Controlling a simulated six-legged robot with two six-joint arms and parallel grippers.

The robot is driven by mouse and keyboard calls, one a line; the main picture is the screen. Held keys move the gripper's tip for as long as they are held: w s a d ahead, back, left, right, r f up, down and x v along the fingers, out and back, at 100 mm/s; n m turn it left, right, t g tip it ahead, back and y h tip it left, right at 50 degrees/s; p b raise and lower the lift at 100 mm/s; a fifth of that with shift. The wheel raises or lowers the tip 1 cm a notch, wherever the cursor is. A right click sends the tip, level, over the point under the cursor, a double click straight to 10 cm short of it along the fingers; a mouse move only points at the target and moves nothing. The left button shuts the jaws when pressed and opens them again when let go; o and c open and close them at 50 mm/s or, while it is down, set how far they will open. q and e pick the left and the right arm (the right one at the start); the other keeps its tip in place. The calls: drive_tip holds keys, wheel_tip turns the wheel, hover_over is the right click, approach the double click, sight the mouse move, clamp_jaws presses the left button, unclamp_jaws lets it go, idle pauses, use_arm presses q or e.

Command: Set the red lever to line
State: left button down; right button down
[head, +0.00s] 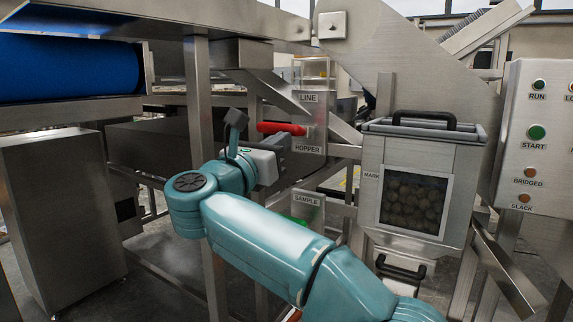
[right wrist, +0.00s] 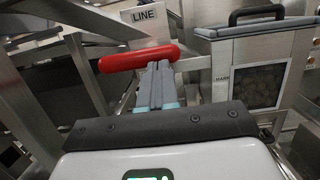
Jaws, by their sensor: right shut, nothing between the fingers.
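The red lever (head: 281,128) shows in the head view as a roughly level handle on a steel plate, between the LINE label (head: 308,97) above and the HOPPER label (head: 308,148) below. In the right wrist view the red lever (right wrist: 138,57) lies across the picture, under the LINE sign (right wrist: 144,15). My right gripper (right wrist: 158,68) is shut and empty, its fingertips at the lever's lower edge near its right end. I cannot tell whether they touch. In the head view my right gripper (head: 281,145) is just below the lever. My left gripper is out of view.
A steel hopper box (head: 455,160) with a window and black handle stands to the right. A SAMPLE plate (head: 307,199) is below the lever. A steel post (head: 199,90) and a blue belt (head: 65,68) are on the left. A button panel (head: 540,130) is at far right.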

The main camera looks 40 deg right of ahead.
wheel_tip(320, 180, up, 6)
drive_tip(key=d+g+y+p, duration=0.1)
drive_tip(key=y+p, duration=0.2)
drive_tip(key=p, duration=0.5)
drive_tip(key=shift+w+d+r+g+p, duration=0.25)
drive_tip(key=shift+w+g+p, duration=0.05)
drive_tip(key=shift+g+p, duration=0.1)
drive_tip(key=shift+f, duration=0.15)
